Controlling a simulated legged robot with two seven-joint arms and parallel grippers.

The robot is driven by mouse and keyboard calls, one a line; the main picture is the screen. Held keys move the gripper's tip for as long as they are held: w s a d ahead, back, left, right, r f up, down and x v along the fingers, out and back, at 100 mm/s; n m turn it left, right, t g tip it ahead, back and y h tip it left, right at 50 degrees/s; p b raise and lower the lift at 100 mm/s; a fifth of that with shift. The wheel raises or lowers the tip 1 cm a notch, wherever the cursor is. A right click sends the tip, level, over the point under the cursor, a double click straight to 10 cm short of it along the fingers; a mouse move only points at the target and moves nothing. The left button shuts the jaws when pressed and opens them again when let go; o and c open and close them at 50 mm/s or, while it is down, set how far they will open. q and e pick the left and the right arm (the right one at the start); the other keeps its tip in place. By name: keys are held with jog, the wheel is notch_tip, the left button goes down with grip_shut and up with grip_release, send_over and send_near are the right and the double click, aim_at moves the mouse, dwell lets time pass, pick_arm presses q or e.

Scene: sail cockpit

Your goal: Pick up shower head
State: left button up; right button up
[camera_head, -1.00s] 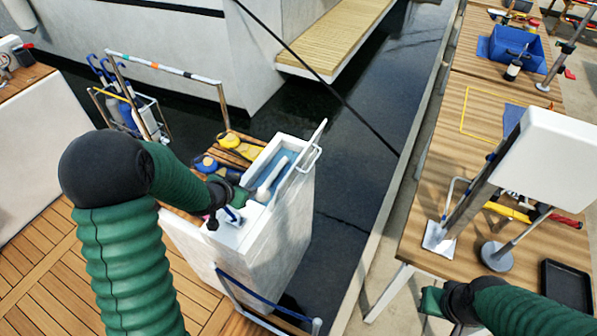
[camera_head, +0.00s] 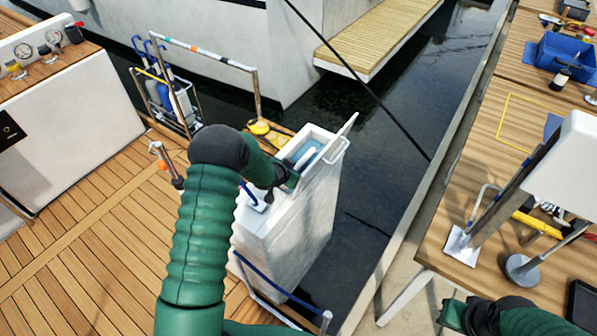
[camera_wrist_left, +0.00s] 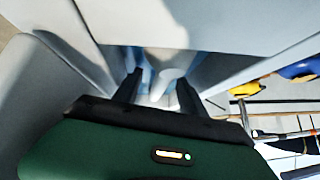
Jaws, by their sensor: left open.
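The white shower head (camera_head: 308,155) lies in the blue-lined recess of a tall white locker (camera_head: 292,235), under its raised lid. My left gripper (camera_head: 289,178) is at the near side of the recess opening and partly covers it. In the left wrist view, the two dark fingers (camera_wrist_left: 158,92) are apart, with the white shower head (camera_wrist_left: 169,72) showing between and beyond them. Whether they touch it cannot be told. My right gripper (camera_head: 453,312) is at the bottom right beside the table; its jaws cannot be made out.
The open lid with a metal handle (camera_head: 335,150) stands on the recess's right side. A short blue-handled fitting (camera_head: 252,196) is on the locker top near my left arm. Dark water (camera_head: 400,150) lies beyond. A wooden table (camera_head: 470,215) stands at the right.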

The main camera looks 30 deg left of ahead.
pick_arm(q)
jog(key=shift+w+d, duration=0.1)
jog(key=shift+d, duration=0.25)
jog(key=shift+a+f, duration=0.1)
jog(key=shift+a, duration=0.6)
jog(key=c, duration=0.9)
grip_shut()
jog(key=shift+d, duration=0.4)
